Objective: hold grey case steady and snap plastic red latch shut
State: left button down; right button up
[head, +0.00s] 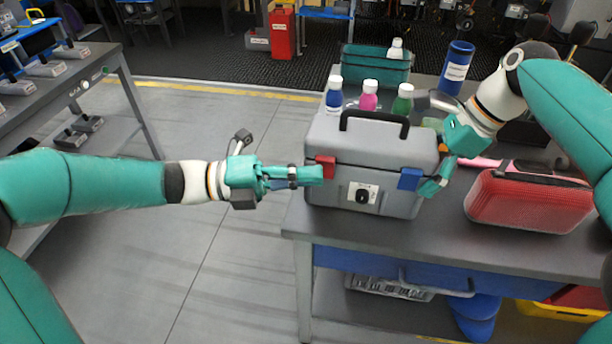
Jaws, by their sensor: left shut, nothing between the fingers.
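The grey case (330,190) stands upright on the dark table with its lid down and a black handle on top. The red latch (325,167) is on the left of its front, and a blue latch (410,179) is on the right. My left gripper (316,174) is shut and empty, with its fingertips at the red latch; I cannot tell whether they touch. My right gripper (438,182) is at the case's right side, close beside the blue latch. Its fingers are partly hidden, and I cannot tell whether they are open or grip the case.
Bottles with blue (334,97), pink (368,99) and green (402,103) contents stand behind the case. A teal bin (374,62) and a blue canister (457,68) are farther back. A red mesh case (528,203) lies at right. The floor left of the table is clear.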

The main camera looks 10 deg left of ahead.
pick_arm(q)
jog(key=s+a, duration=0.6)
jog(key=a, duration=0.3)
jog(key=shift+s+a, duration=0.2)
jog(key=shift+a, duration=0.2)
pick_arm(e)
jog(key=o, duration=1.6)
jog(key=shift+c, duration=0.2)
